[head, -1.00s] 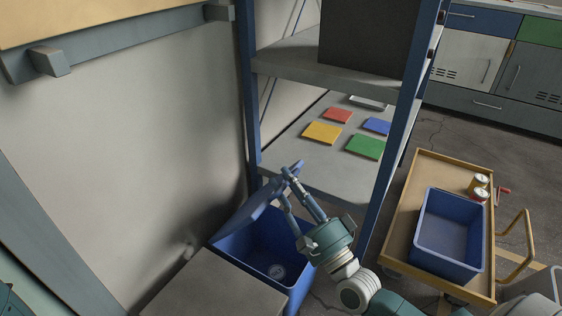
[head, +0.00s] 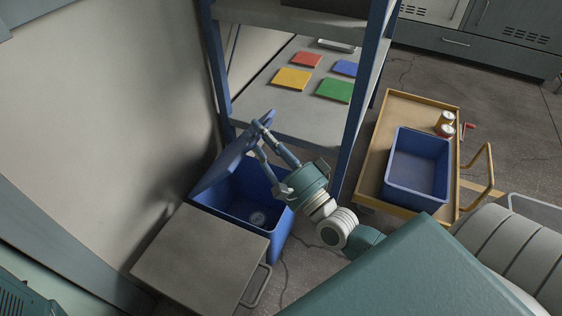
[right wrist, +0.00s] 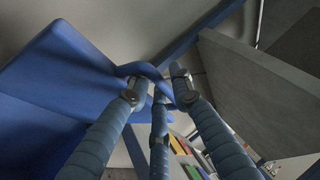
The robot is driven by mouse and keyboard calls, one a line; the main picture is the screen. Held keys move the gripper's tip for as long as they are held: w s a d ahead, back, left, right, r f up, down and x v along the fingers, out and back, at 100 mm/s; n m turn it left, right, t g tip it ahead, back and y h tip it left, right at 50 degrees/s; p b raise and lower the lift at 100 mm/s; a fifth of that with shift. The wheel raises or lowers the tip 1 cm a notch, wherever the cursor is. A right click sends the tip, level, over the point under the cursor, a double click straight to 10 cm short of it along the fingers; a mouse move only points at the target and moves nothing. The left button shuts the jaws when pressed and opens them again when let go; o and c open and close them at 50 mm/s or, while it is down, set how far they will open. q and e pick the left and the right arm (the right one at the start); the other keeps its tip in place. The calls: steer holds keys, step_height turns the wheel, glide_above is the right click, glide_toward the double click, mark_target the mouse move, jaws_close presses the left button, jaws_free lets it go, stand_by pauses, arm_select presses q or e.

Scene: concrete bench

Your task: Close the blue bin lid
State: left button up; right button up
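The blue bin (head: 277,222) stands on the floor between the wall and the shelf rack, its inside visible. Its blue lid (head: 222,167) is raised and tilted up along the bin's left and back side. The lid also fills the left of the right wrist view (right wrist: 55,75). My right gripper (head: 262,126) is at the lid's upper edge. In the right wrist view its fingers (right wrist: 155,85) close in around a curved blue part of the lid edge, and they look shut on it. My left gripper is not in view.
A grey cabinet (head: 195,258) with a handle stands in front of the bin. The blue-posted rack (head: 352,135) is close behind, with coloured flat pieces on its shelf. A wooden cart (head: 368,185) holding a blue tote (head: 418,195) and cans is at the right.

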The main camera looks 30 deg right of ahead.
steer(key=v, duration=0.5)
steer(key=shift+s+a+r+b, duration=0.25)
steer(key=shift+s+a+b, duration=0.05)
steer(key=shift+s, duration=0.4)
steer(key=v, duration=0.4)
steer(key=shift+d+f, duration=0.2)
steer(key=shift+f, duration=0.15)
